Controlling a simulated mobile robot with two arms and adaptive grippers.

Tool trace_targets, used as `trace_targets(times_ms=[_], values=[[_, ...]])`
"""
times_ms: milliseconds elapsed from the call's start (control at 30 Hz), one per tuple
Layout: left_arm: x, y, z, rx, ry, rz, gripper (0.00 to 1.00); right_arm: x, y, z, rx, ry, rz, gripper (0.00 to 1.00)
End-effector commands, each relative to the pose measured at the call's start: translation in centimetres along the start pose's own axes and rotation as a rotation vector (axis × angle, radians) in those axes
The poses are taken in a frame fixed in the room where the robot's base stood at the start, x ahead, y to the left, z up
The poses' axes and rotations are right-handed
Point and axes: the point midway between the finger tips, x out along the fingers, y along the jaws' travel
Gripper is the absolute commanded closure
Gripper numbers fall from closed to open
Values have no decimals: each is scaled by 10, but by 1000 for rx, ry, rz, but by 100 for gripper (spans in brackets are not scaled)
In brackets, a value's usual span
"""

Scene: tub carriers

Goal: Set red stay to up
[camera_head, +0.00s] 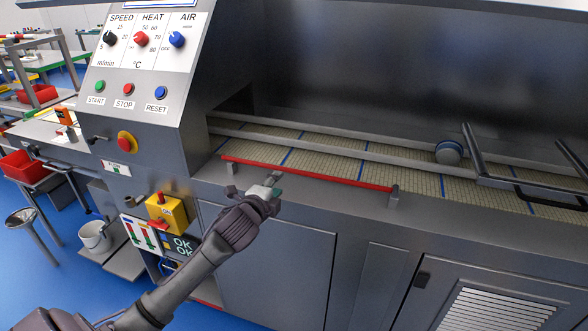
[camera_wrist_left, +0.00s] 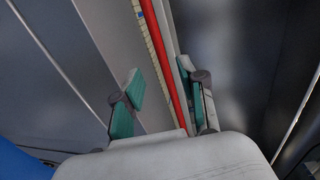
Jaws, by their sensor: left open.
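The red stay (camera_head: 310,173) is a long red bar lying low along the front edge of the machine's belt opening. Its left end is by a small grey bracket and its right end by a grey post (camera_head: 394,197). My left gripper (camera_head: 272,186) is open just in front of the bar, left of its middle. In the left wrist view the red stay (camera_wrist_left: 165,50) runs between the two green-padded fingers of the gripper (camera_wrist_left: 161,78), nearer the right one. I cannot tell whether they touch it. My right gripper is not in view.
A tiled belt (camera_head: 330,158) with blue lines runs behind the bar, under grey rails. A dark handle frame (camera_head: 480,155) and a blue-topped knob (camera_head: 448,152) stand at the right. The control panel (camera_head: 135,65) with knobs and buttons is at the left, above a red emergency button (camera_head: 126,140).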

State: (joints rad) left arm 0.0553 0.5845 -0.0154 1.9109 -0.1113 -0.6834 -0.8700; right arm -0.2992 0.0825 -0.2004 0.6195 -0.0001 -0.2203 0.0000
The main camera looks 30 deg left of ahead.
Motion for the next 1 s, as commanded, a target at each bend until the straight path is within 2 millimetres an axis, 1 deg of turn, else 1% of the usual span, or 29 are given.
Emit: trace_targets(times_ms=[33, 100, 300, 400, 500, 700, 967, 1000], values=[[12, -2, 0, -3, -1, -1, 59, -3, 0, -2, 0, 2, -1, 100], [28, -2, 0, -3, -1, -1, 59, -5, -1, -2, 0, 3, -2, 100], [69, -1, 0, -4, -1, 1, 59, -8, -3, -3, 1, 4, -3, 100], [85, -1, 0, -3, 0, 0, 59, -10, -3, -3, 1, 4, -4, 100], [97, 0, 0, -3, -1, 1, 59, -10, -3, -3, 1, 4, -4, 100], [107, 1, -1, -1, 1, 1, 59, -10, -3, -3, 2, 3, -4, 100], [107, 1, -1, -1, 1, 1, 59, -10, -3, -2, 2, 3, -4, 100], [107, 1, -1, -1, 1, 1, 66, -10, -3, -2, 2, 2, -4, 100]])
